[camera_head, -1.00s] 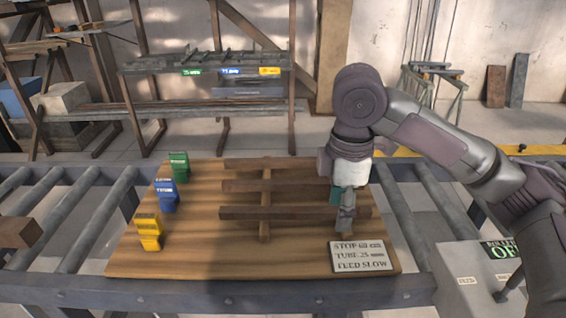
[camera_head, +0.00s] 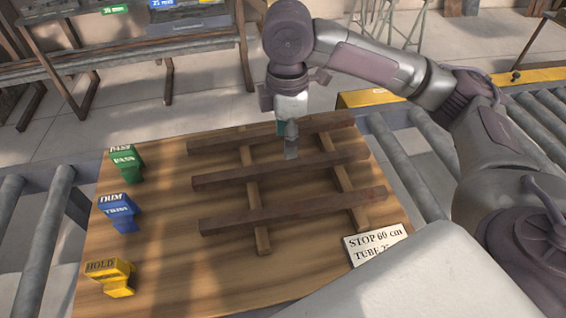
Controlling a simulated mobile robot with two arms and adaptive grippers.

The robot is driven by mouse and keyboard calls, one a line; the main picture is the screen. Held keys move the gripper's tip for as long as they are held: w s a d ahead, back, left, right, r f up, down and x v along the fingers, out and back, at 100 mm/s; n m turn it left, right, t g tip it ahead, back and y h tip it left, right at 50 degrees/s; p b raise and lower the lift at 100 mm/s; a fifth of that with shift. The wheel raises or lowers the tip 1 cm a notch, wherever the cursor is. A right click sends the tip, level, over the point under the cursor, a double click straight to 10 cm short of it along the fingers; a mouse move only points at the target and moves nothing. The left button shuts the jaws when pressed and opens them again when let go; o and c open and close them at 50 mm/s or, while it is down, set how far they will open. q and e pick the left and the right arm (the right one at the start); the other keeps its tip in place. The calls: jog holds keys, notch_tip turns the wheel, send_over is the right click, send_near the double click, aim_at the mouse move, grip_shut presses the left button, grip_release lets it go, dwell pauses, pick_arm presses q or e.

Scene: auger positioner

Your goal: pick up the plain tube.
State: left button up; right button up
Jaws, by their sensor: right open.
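Three long, dark brown square bars lie across two wooden supports on the board (camera_head: 150,255): a back bar (camera_head: 325,122), a middle bar (camera_head: 235,178) and a front bar (camera_head: 295,208). I cannot tell which, if any, is the plain tube; no clearly round tube shows. My right gripper (camera_head: 291,150) points down over the rack, around the middle of its length, between the back and middle bars. It is open and holds nothing visible. Its fingers look narrow from here, and whether they touch a bar is unclear. My left gripper is out of view.
Green (camera_head: 125,162), blue (camera_head: 120,212) and yellow (camera_head: 108,277) labelled blocks stand along the board's left side. A sign (camera_head: 375,246) reading "STOP 60 cm" lies at the right front. Roller conveyors (camera_head: 403,165) flank the board. A shelf rack (camera_head: 150,45) stands behind.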

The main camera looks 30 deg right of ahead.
aim_at(284, 164)
notch_tip(284, 164, down, 2)
jog(key=shift+f, duration=0.25)
jog(key=shift+w+f, duration=0.2)
jog(key=shift+f, duration=0.35)
notch_tip(284, 164, down, 4)
jog(key=shift+w+r+p, duration=0.15)
jog(key=shift+r+p, duration=0.1)
jog(key=shift+p, duration=0.55)
jog(key=shift+f, duration=0.6)
jog(key=shift+c, duration=1)
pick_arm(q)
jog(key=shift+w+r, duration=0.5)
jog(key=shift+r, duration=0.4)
pick_arm(e)
grip_shut()
